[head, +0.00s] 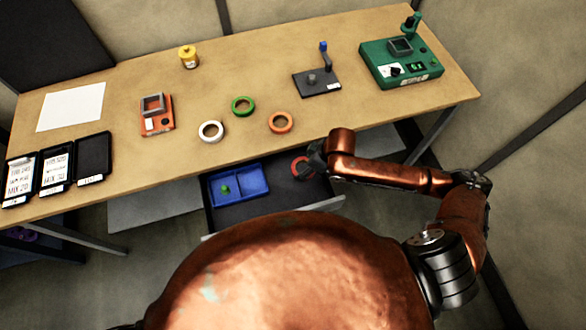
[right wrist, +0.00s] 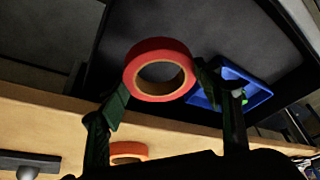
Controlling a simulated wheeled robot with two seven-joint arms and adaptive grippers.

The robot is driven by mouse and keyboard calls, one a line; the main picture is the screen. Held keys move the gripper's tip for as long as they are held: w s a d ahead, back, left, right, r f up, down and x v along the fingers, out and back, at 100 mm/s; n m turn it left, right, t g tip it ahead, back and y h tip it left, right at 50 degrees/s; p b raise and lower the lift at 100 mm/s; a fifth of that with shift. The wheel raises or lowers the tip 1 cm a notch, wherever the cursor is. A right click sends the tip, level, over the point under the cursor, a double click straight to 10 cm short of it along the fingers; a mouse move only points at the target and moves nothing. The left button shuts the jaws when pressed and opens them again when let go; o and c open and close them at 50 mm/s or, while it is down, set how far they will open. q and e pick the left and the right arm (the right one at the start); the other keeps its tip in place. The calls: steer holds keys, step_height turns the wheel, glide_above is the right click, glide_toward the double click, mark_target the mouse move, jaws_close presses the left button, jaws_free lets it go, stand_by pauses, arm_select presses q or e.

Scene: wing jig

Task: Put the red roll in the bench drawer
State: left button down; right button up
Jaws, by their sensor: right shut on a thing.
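The red roll (head: 296,169) is in my right gripper (head: 310,163), over the right part of the open bench drawer (head: 265,210). In the right wrist view the red roll (right wrist: 160,46) sits between the two fingers of the right gripper (right wrist: 165,90), which are shut on it. The dark drawer interior (right wrist: 205,35) shows behind it there. I cannot tell whether the roll touches the drawer floor. The arm partly hides the roll in the head view. My left gripper is not in view.
A blue divided tray (head: 255,180) with a small green thing fills the drawer's left part. On the bench (head: 330,115) lie white (head: 203,133), green (head: 234,103) and orange (head: 272,125) rolls. The bench edge is close above the drawer.

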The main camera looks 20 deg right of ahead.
mark_target(298, 163)
steer(key=w+f, duration=0.1)
steer(key=f, duration=0.1)
steer(key=w+a+f, duration=0.1)
steer(key=w+f, duration=0.1)
steer(key=w+a+f+b, duration=0.1)
steer(key=shift+w+a+f, duration=0.15)
steer(key=shift+f, duration=0.25)
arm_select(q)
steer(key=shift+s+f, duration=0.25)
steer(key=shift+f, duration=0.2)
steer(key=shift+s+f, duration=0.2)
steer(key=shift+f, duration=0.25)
arm_select(e)
steer(key=shift+f, duration=1.6)
steer(key=shift+f, duration=0.1)
steer(key=o, duration=1.2)
steer(key=shift+c, duration=0.2)
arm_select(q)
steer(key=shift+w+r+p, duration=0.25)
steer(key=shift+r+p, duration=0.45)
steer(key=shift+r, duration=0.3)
arm_select(e)
steer(key=v, duration=1.2)
steer(key=shift+w+a, duration=0.1)
steer(key=shift+w, duration=0.05)
